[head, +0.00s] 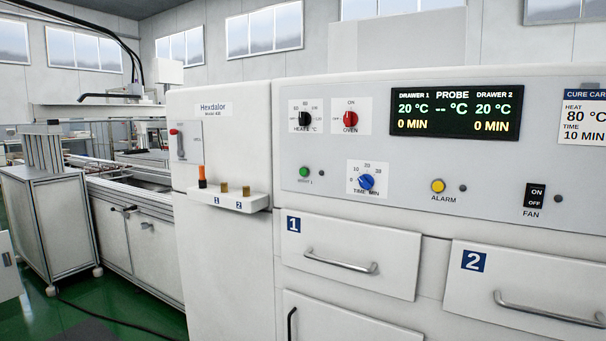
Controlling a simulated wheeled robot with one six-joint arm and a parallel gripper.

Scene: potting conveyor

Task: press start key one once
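A round green button (304,172) sits on the left of the white oven panel (420,165). A small label under it is blurred and seems to end in 1. A small dark round spot, perhaps a lamp, is just right of it. Nothing covers the button, and I cannot tell whether it is pressed in. The display (457,111) reads 20 °C and 0 MIN for both drawers, with dashes for the probe. My gripper is not in view.
Near the button are a black heat knob (304,120), red oven knob (350,119), blue time knob (366,182), yellow alarm button (438,186) and fan switch (535,196). A small shelf (240,203) juts out at left. Drawers 1 (350,240) and 2 (530,270) look shut.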

